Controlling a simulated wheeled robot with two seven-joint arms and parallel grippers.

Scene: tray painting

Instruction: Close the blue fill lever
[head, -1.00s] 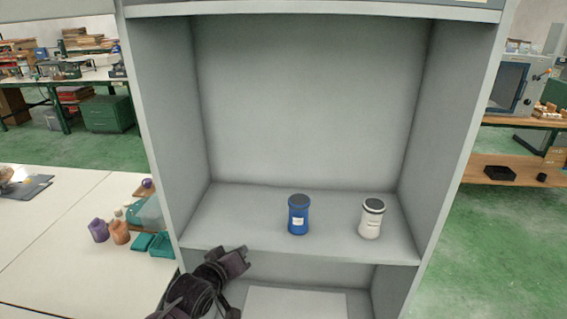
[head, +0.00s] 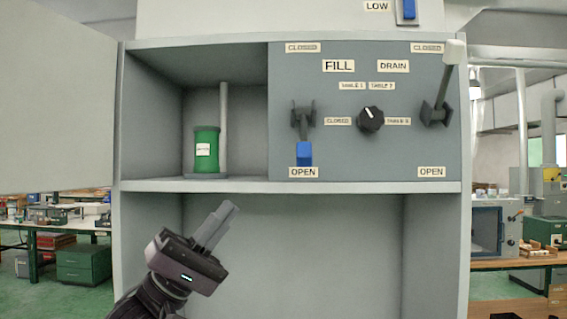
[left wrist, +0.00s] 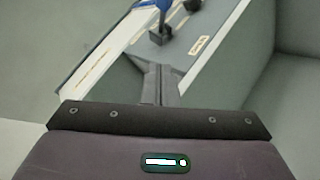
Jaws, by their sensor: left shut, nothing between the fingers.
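The blue fill lever (head: 304,152) is on the grey panel (head: 400,150) in the head view. Its blue handle hangs down, just above the lower OPEN label (head: 303,172). The CLOSED label (head: 303,47) is above it. My left gripper (head: 222,222) is below and to the left of the lever, in front of the lower compartment, apart from the panel. Its fingers are together and empty. In the left wrist view, the shut fingers (left wrist: 158,84) point toward the panel, and part of the blue lever (left wrist: 163,4) shows at the top edge. My right gripper is not in view.
The white drain lever (head: 454,60) points up at the panel's right. A black selector knob (head: 370,120) sits between the levers. A green canister (head: 207,150) and an upright pipe (head: 223,125) stand in the left compartment. A shelf edge (head: 290,187) runs under the panel.

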